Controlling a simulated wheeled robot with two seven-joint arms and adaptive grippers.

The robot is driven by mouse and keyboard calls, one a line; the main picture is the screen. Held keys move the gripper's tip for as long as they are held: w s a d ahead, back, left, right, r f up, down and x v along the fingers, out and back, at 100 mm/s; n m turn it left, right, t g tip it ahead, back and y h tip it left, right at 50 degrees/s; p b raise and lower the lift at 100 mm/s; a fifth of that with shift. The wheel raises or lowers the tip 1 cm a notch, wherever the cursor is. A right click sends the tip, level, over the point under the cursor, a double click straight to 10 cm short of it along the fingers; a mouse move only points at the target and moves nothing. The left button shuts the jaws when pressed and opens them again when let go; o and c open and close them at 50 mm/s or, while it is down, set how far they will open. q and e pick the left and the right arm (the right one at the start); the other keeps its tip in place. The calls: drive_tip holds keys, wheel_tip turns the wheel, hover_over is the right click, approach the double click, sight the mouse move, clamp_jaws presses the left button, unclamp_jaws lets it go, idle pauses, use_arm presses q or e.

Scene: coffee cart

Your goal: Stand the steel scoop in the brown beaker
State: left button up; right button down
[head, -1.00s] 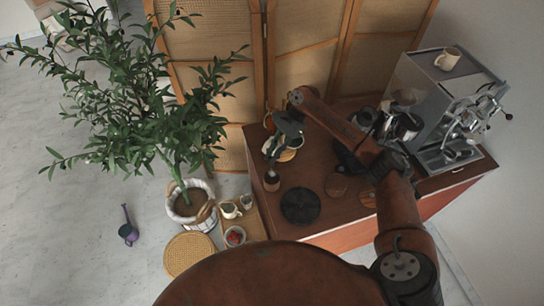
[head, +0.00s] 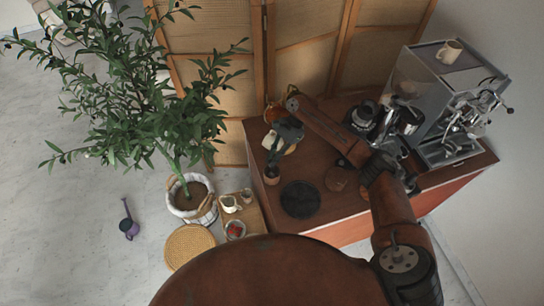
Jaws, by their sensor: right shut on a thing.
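The small brown beaker (head: 271,178) stands at the left front edge of the brown cart top. My right gripper (head: 274,157) comes in from the right and points down just above and behind the beaker's mouth. It is shut on a thin thing that I take to be the steel scoop. The scoop is too small and too covered by the fingers to make out. I cannot tell whether its lower end is inside the beaker. My left gripper is not in view.
A round black disc (head: 301,199) lies right of the beaker on the cart top (head: 327,208). A steel espresso machine (head: 420,95) stands at the right end. A white-and-wood thing (head: 292,149) is partly behind my gripper. A potted olive tree (head: 190,199) stands left.

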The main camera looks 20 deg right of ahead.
drive_tip(key=shift+f, duration=0.2)
drive_tip(key=c, duration=1.9)
unclamp_jaws()
drive_tip(key=shift+o, duration=0.5)
drive_tip(key=o, duration=0.9)
drive_tip(key=shift+w+d, duration=0.15)
drive_tip(key=shift+d, duration=0.2)
drive_tip(key=shift+w+d+f, duration=0.1)
drive_tip(key=shift+w+d, duration=0.2)
drive_tip(key=shift+d, duration=0.35)
drive_tip(key=shift+w+d+f, duration=0.1)
drive_tip(key=shift+w+d, duration=0.2)
drive_tip(key=shift+d, duration=0.35)
drive_tip(key=shift+w+d, duration=0.1)
drive_tip(key=shift+d, duration=0.15)
